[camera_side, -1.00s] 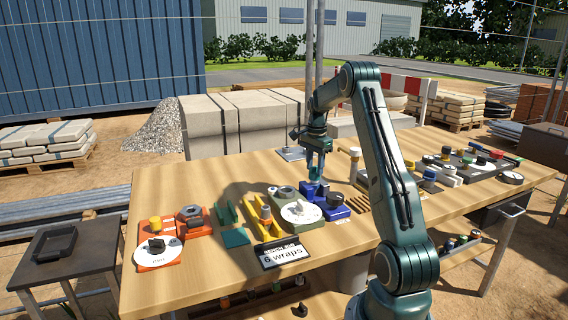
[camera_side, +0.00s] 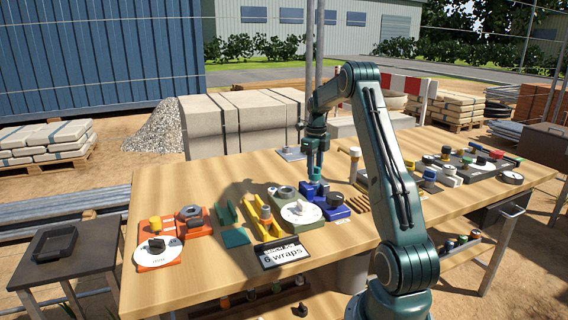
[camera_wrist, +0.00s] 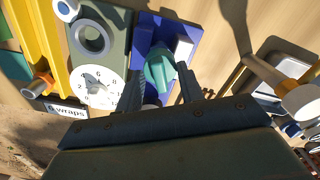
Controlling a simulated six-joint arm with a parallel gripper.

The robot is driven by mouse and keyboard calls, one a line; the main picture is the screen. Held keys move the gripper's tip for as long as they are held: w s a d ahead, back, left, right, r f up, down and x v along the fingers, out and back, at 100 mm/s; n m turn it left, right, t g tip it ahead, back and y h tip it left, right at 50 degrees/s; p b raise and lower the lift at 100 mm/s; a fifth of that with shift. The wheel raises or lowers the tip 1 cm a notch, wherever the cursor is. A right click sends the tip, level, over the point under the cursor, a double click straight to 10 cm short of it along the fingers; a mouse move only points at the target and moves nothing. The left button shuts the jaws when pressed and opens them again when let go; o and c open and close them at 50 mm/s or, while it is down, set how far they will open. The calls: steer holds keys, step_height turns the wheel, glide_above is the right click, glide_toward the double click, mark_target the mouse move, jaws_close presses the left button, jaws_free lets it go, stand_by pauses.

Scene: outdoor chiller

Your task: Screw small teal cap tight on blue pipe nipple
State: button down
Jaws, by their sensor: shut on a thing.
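The small teal cap (camera_wrist: 160,68) shows in the wrist view between the two fingers of my gripper (camera_wrist: 160,90), over the blue fixture (camera_wrist: 146,28). My gripper is shut on the cap. In the side view my gripper (camera_side: 315,175) points straight down onto the blue fixture (camera_side: 334,200), near the middle of the table. The fingers hide most of the cap there. The blue pipe nipple is hidden under the cap and fingers, so how far the cap sits on its thread cannot be told.
A grey-green fixture with a white dial (camera_side: 300,212) stands close beside the blue one. Yellow brackets (camera_side: 264,228) and a "6 wraps" sign (camera_side: 282,252) are further left. A tan-topped post (camera_side: 355,163) stands to the right. The front left of the wooden table (camera_side: 205,275) is clear.

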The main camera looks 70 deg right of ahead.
steer(key=m, duration=0.2)
steer(key=shift+m, duration=0.3)
steer(key=c, duration=0.8)
jaws_free()
steer(key=shift+o, duration=0.4)
